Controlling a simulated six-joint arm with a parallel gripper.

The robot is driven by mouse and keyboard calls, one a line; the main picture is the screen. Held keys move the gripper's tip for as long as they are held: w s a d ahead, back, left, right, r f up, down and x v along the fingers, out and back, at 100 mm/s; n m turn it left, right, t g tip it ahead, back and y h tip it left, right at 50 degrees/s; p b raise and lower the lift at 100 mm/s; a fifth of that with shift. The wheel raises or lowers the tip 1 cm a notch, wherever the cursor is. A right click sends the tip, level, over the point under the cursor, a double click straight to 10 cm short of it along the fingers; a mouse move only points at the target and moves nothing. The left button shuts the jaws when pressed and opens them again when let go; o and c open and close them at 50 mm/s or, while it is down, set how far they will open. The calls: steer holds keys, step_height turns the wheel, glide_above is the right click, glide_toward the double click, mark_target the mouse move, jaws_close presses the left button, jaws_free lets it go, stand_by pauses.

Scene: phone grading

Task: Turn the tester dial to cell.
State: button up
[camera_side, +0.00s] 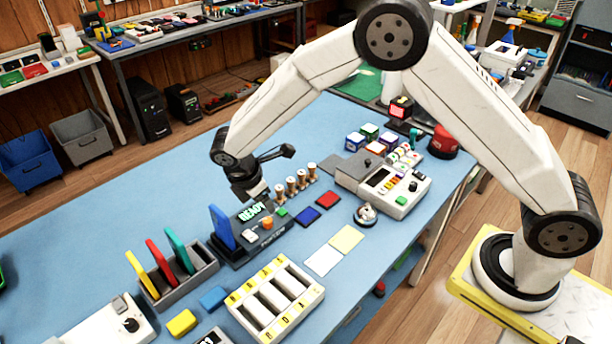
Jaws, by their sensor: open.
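A dark grey device (248,252) with a lit green READY display (252,213) stands mid-table, with a blue slab-like phone (222,229) upright at its left. An orange knob (267,223) and a white control (250,235) sit on its face. My gripper (257,193) is open, pointing down just above the display end of this device. Its fingertips are small here, and I cannot tell whether they touch anything. A grey-white box (398,200) to the right bears a dark knob (413,186). Which control is the tester dial, and its setting, cannot be read.
A grey rack (205,276) holds yellow, red and teal slabs. A white slotted tray (315,296) stands in front. Several small posts (291,187) stand close right of my gripper. A silver bell (366,215) and coloured cards lie nearby.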

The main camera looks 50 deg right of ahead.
mark_target(267, 220)
steer(key=shift+w+a+f+n+h, duration=0.4)
steer(key=shift+w+a+f+n, duration=0.2)
steer(key=shift+a+f+n, duration=0.2)
steer(key=shift+x, duration=3.85)
jaws_close()
